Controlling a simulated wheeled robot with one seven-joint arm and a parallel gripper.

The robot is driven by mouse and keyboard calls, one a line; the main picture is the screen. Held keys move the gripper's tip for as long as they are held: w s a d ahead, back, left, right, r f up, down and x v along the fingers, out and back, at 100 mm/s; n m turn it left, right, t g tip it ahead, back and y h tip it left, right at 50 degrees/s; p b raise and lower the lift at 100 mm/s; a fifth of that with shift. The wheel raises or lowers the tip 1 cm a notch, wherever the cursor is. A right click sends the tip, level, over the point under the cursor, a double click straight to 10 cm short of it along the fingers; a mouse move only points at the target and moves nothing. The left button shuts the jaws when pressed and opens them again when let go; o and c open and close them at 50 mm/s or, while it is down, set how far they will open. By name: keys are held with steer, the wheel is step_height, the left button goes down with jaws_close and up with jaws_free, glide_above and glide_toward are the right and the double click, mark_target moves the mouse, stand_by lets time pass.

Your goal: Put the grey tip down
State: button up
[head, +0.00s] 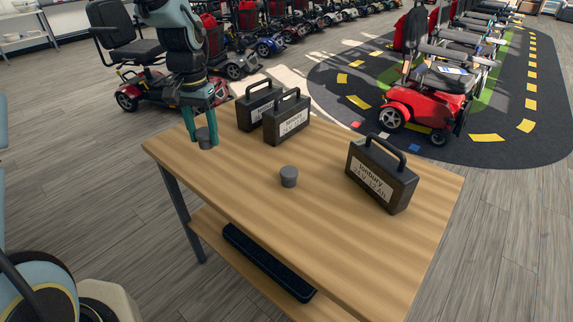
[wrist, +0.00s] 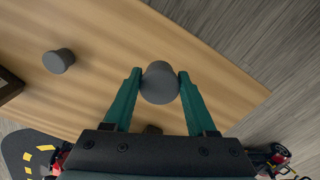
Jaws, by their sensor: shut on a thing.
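My gripper (head: 204,138) has green fingers and is shut on a grey tip (head: 206,139), a short dark grey cylinder. In the wrist view the held tip (wrist: 160,83) sits between the two fingertips, over the wooden table top. In the head view it is near the table's left corner; I cannot tell whether it touches the surface. A second grey tip (head: 289,176) stands upright on the middle of the table (head: 330,235). It also shows at the left of the wrist view (wrist: 58,61).
Two black battery packs (head: 286,117) (head: 259,103) stand at the table's back, and another (head: 381,175) at its right. A dark flat case (head: 268,262) lies on the lower shelf. The table's front and left parts are clear. Scooters (head: 430,95) stand beyond.

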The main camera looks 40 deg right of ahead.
steer(key=shift+m, duration=0.3)
steer(key=f, duration=0.1)
steer(key=d+f, duration=0.1)
steer(key=f, duration=0.1)
steer(key=s+f, duration=0.1)
steer(key=f, duration=0.1)
steer(key=shift+d+f+p, duration=0.1)
steer(key=shift+d+p, duration=0.05)
steer(key=shift+p, duration=0.15)
steer(key=shift+f, duration=2.25)
steer(key=shift+f, duration=0.1)
steer(key=o, duration=1.4)
steer(key=shift+c, duration=0.2)
